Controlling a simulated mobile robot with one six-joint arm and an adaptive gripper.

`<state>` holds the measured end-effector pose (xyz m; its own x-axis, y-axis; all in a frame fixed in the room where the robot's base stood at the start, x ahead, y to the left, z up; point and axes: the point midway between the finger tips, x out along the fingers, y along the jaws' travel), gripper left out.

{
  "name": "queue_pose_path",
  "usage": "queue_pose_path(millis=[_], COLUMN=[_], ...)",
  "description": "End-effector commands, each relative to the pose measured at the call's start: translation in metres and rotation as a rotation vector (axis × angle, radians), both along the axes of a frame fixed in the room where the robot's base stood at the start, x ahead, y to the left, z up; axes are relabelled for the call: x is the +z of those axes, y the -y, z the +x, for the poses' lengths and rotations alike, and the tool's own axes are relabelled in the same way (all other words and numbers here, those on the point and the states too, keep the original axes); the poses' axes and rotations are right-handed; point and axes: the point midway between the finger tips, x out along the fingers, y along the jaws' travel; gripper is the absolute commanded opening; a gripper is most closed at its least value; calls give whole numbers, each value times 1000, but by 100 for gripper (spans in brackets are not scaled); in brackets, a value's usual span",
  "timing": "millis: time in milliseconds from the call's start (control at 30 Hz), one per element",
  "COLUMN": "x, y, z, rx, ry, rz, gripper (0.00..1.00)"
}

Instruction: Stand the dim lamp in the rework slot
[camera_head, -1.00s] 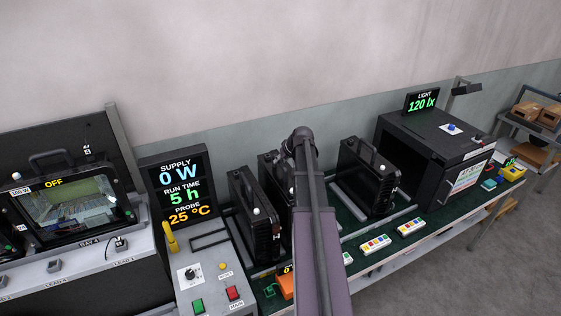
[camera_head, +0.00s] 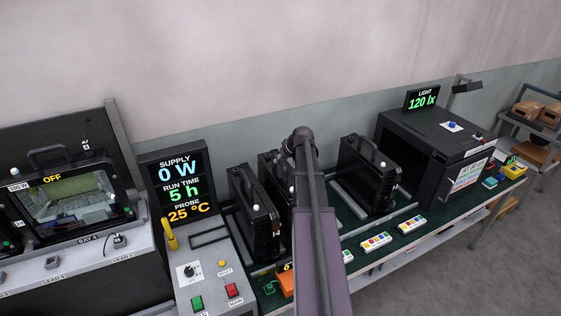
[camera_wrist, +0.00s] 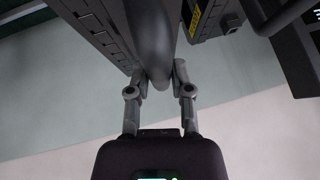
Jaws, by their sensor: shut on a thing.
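In the wrist view my gripper (camera_wrist: 160,82) is shut on the dark curved handle (camera_wrist: 150,40) of a black lamp, whose ribbed housing (camera_wrist: 98,25) fills the upper left. In the head view my arm hides the gripper and most of the middle lamp (camera_head: 268,172), so I cannot tell for sure which lamp I hold. Another black lamp (camera_head: 252,212) stands upright left of it. A third lamp (camera_head: 369,178) stands upright on the right, in front of the dark box. I cannot read a rework label or tell which lamp is dim.
A black test box (camera_head: 440,140) with a 120 lx display (camera_head: 422,100) stands at the right. A supply panel (camera_head: 180,185) reads 0 W. At the left a lit-window unit (camera_head: 75,200) reads OFF. Small coloured button blocks (camera_head: 376,241) line the green bench front.

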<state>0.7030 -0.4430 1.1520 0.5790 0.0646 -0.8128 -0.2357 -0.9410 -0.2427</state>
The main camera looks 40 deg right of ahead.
Motion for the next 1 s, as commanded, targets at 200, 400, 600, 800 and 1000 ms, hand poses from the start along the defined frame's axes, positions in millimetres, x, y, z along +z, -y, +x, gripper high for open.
queue_pose_path(millis=[200, 400, 600, 800, 1000], x=[-19, -25, -25, -26, -25], y=[-3, -3, -3, -2, -2], z=[-4, -3, -3, -3, -3], rx=[7, 7, 6, 7, 6], ry=[-16, -16, -15, -17, -14], rz=[2, 2, 2, 1, 2], gripper=[0, 0, 0, 26, 62])
